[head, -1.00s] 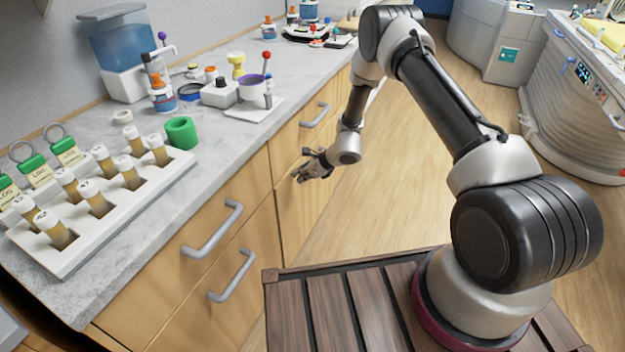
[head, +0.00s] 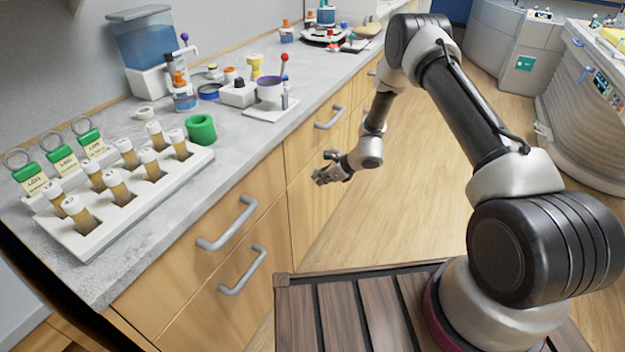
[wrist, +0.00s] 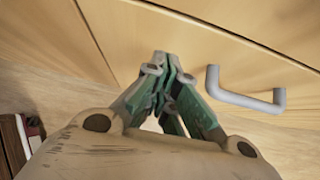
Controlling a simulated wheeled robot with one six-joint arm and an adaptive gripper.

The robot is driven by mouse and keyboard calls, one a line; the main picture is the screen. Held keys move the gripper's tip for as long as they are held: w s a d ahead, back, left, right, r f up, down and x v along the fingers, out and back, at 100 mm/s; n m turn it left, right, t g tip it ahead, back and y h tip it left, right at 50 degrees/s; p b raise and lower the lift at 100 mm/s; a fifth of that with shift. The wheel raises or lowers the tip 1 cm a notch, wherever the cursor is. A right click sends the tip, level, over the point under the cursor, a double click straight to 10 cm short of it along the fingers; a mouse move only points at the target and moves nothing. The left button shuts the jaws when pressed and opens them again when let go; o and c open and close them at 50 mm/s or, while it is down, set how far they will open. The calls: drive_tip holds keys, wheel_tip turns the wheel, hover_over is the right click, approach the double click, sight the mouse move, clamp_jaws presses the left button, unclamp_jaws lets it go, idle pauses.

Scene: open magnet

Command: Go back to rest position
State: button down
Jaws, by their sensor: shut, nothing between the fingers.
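My gripper (head: 322,178) hangs in front of the wooden drawer fronts, below the counter's edge, in the head view. In the wrist view my gripper (wrist: 163,62) has its green-lined fingers drawn together at the tips, with nothing between them. A grey drawer handle (wrist: 245,98) is to the right of the fingers there, apart from them. My arm bends up from its base and then down to the gripper.
Drawer handles (head: 228,224) stick out below. Open wooden floor (head: 430,190) lies to the right; white machines stand beyond.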

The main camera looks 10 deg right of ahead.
drive_tip(key=v, duration=1)
drive_tip(key=s+d+r+n+g, duration=0.1)
drive_tip(key=s+r+n+g, duration=0.15)
drive_tip(key=s+n, duration=0.35)
drive_tip(key=s+d+r+n+g, duration=0.1)
drive_tip(key=s+r+n+g, duration=0.2)
drive_tip(key=s, duration=0.5)
drive_tip(key=s+d+r+n+t+h, duration=0.1)
drive_tip(key=s+d+r+n+h, duration=0.1)
drive_tip(key=s+d+r+n, duration=0.3)
drive_tip(key=s+d+r+n+t+h, duration=0.2)
drive_tip(key=s+d+r+n, duration=0.3)
drive_tip(key=s+r, duration=0.6)
drive_tip(key=s+d+r+n+t+h, duration=0.1)
drive_tip(key=s+d+r+n+h, duration=0.2)
drive_tip(key=r, duration=1.7)
drive_tip(key=shift+s+d+n+t, duration=0.35)
drive_tip(key=shift+s+d+n, duration=1.05)
drive_tip(key=shift+s+d, duration=0.85)
drive_tip(key=shift+s+a, duration=0.25)
